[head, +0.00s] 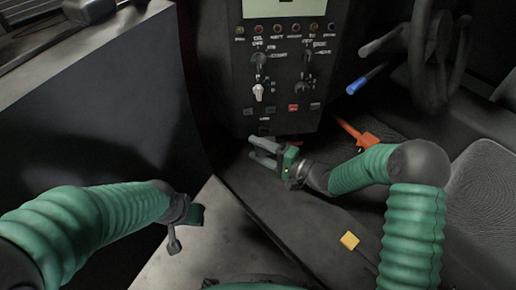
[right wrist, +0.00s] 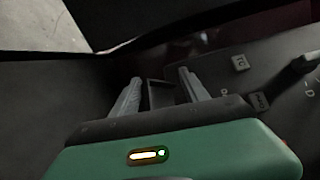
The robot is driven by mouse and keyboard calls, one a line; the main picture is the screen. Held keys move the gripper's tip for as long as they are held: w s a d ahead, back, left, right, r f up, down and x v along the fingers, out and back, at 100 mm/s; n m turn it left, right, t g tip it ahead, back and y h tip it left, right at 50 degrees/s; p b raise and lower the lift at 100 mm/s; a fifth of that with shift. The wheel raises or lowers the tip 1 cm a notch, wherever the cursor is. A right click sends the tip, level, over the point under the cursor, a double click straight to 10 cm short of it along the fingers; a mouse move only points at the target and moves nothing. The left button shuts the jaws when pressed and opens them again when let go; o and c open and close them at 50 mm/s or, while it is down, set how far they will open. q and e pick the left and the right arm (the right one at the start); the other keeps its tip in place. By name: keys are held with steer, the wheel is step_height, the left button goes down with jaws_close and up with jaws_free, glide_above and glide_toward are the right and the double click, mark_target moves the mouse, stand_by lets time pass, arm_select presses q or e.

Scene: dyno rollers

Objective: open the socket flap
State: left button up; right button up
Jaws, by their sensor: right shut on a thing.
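The dark socket flap (right wrist: 161,94) shows in the right wrist view as a small rectangular piece. It is between the two grey fingers of my right gripper (right wrist: 157,88), which is shut on it. In the head view my right gripper (head: 264,151) is just below the lower edge of the black control panel (head: 281,95); the flap cannot be made out there. How far the flap is tilted is too dark to tell. My left gripper (head: 180,240) hangs low at the left, away from the panel; its fingers are seen edge-on.
The panel carries knobs, buttons and a white-handled switch (head: 258,92). An orange lever (head: 358,134) and a blue-tipped stalk (head: 366,79) are right of it. A yellow-topped lever (head: 349,241) stands in front. A grey console (head: 95,75) is at the left.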

steer(key=shift+s+d+f, duration=0.1)
steer(key=shift+d+f, duration=0.05)
steer(key=shift+d, duration=0.5)
steer(key=shift+s+d+f, duration=0.1)
steer(key=shift+d+f, duration=0.05)
steer(key=shift+d, duration=0.45)
steer(key=s+d+f, duration=0.3)
steer(key=d, duration=0.4)
steer(key=s+d+f+p, duration=0.1)
steer(key=s+d+f, duration=0.2)
steer(key=d, duration=0.4)
steer(key=shift+s+f, duration=0.25)
steer(key=shift+f, duration=0.45)
